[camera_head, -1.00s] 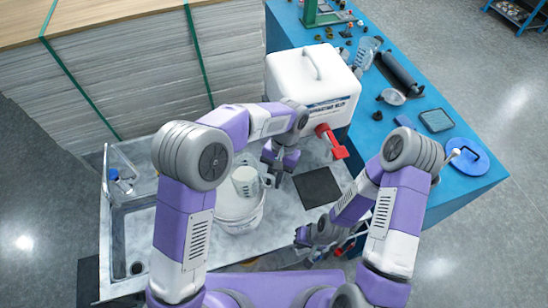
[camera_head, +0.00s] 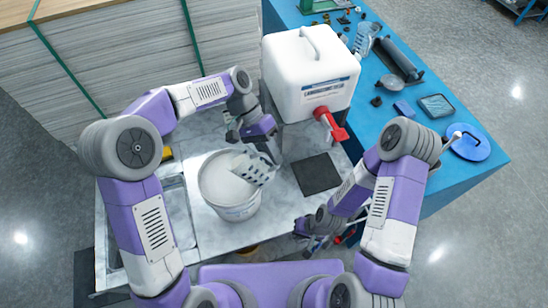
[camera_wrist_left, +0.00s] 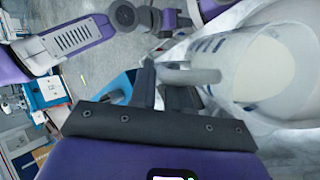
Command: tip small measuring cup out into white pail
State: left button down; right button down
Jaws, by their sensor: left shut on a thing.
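The white pail (camera_head: 238,212) stands on the marble counter in the head view. The small measuring cup (camera_head: 252,168), clear with dark marks, is tilted over the pail's right rim. My left gripper (camera_head: 270,150) is shut on the cup at the pail's right. The left wrist view shows the cup's handle (camera_wrist_left: 190,75) at the fingers and the pail at the right. Whether anything is flowing from the cup cannot be told. My right gripper (camera_head: 306,229) is low near the counter's front edge, and its jaws are too small to read.
A white jug container (camera_head: 310,75) with a red tap (camera_head: 330,124) stands behind the pail to the right. A dark mat (camera_head: 317,174) lies right of the pail. A sink (camera_head: 181,210) is at the left. The blue table (camera_head: 440,165) holds several tools.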

aim_at(258, 159)
pick_arm(q)
jog(key=shift+a+r+h, duration=0.1)
jog(key=shift+r+h, duration=0.05)
jog(key=shift+h, duration=0.15)
jog(key=shift+a, duration=0.1)
jog(key=shift+w+a+f+m+g+h+b, duration=0.2)
jog(key=shift+a+f+m+g+h+b, duration=0.15)
jog(key=shift+a+f+h+b, duration=0.35)
dwell(1.1)
jog(key=shift+a, duration=0.15)
jog(key=shift+w+a+r+g+h, duration=0.15)
jog(key=shift+a+r+g+h, duration=0.25)
jog(key=shift+a+h, duration=0.35)
jog(key=shift+d+r, duration=0.1)
